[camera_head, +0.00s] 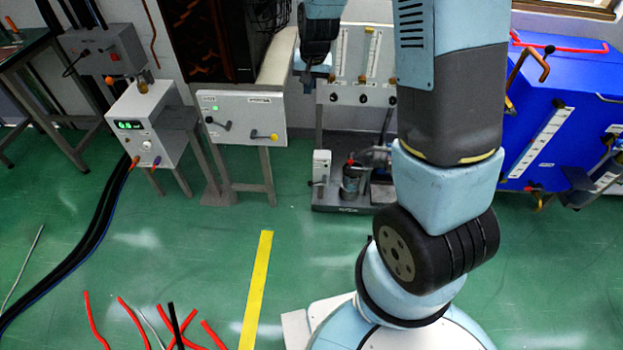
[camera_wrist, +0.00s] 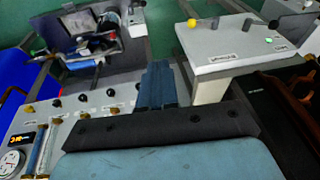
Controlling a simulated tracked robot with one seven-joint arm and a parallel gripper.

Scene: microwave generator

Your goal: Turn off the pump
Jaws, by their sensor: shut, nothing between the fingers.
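The pump (camera_head: 352,182) is a dark cylinder with red and dark fittings on the grey floor-level base of the flow-meter stand. A white control box (camera_head: 321,166) stands at its left, with a small dark lever (camera_head: 315,183) low on its front; the lever's setting is too small to tell. In the wrist view the pump assembly (camera_wrist: 92,42) is at the upper left, partly shaded. My gripper (camera_wrist: 158,68) is shut and empty, its blue fingers together. In the head view my gripper (camera_head: 308,77) hangs above and apart from the pump, left of the flow-meter panel.
The flow-meter panel (camera_head: 345,60) with knobs stands above the pump. A white panel (camera_head: 240,115) with two handles and a green light is at its left. A box with green digits (camera_head: 147,132) is farther left. A blue cabinet (camera_head: 565,110) is at right. Green floor (camera_head: 320,240) before the pump is clear.

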